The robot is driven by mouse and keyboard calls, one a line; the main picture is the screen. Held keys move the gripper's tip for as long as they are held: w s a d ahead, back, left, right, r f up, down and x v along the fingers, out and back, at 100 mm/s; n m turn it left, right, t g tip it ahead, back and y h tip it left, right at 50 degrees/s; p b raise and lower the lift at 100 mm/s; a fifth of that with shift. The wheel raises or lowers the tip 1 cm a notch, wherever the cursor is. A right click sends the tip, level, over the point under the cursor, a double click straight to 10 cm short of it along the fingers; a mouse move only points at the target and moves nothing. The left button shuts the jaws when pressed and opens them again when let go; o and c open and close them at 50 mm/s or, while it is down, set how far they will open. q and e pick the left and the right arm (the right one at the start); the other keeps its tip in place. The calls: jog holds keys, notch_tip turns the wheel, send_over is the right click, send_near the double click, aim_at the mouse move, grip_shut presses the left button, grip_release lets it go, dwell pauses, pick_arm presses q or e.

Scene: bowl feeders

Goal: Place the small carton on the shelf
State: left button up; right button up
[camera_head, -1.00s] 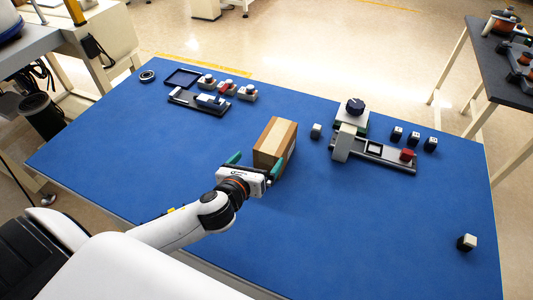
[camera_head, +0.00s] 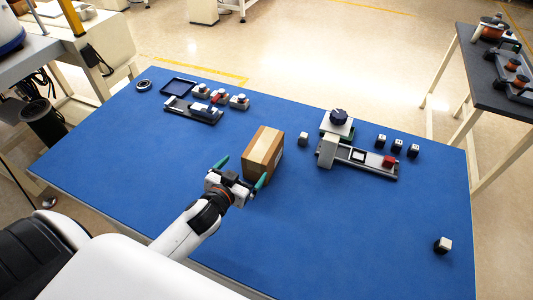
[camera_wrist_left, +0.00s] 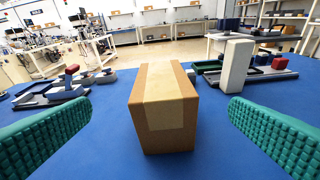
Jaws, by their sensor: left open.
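The small carton (camera_head: 262,154) is a brown box with a paler tape strip, standing on the blue table (camera_head: 330,230). In the left wrist view the carton (camera_wrist_left: 163,108) sits centred between the green fingers, a little beyond them. My left gripper (camera_head: 242,174) is open on the near side of the carton, and its fingers do not touch the box in the left wrist view. My right gripper is not in view. I cannot tell which of the background racks is the task's shelf; shelving (camera_wrist_left: 288,18) shows at the upper right of the left wrist view.
Left of the carton lie a dark tray (camera_head: 180,86) and a fixture with small blocks (camera_head: 194,109). To the right stand a small cube (camera_head: 303,138) and a fixture with a dark knob (camera_head: 338,117). The table's front right area is clear, except for one block (camera_head: 443,245).

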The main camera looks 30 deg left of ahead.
aim_at(258, 153)
pick_arm(q)
jog(key=shift+n, duration=0.6)
jog(key=p+x, duration=0.1)
jog(key=x, duration=0.5)
jog(key=shift+w+a+f, duration=0.15)
jog(key=shift+w, duration=0.6)
jog(key=p+x, duration=0.1)
jog(key=x, duration=0.2)
jog(key=shift+w, duration=0.2)
jog(key=shift+w+f, duration=0.25)
jog(key=shift+w, duration=0.3)
jog(key=shift+s, duration=0.1)
jog(key=shift+c, duration=0.3)
jog(key=shift+r, duration=0.1)
jog(key=c, duration=1.3)
